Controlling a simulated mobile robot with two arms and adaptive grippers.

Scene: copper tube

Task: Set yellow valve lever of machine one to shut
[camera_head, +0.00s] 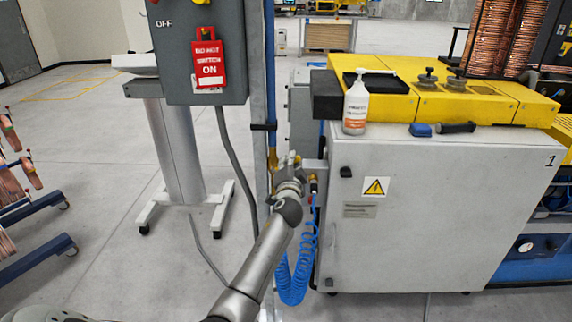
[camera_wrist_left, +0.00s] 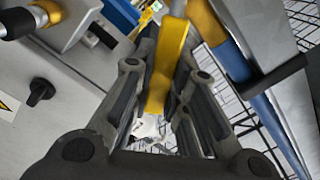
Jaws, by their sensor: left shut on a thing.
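The yellow valve lever (camera_wrist_left: 166,65) shows in the left wrist view, running between the two fingers of my left gripper (camera_wrist_left: 165,110). The gripper is shut on it. In the head view my left gripper (camera_head: 288,172) is beside the vertical blue pipe (camera_head: 270,100), at the left side of machine one (camera_head: 420,210), and it mostly hides the lever. The blue pipe (camera_wrist_left: 232,60) passes right of the fingers in the wrist view. My right gripper is in neither view.
A coiled blue hose (camera_head: 293,270) hangs below the gripper. A grey switch box (camera_head: 200,50) with a red tag (camera_head: 208,62) stands left of the pipe. A white bottle (camera_head: 356,105) stands on the machine's top.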

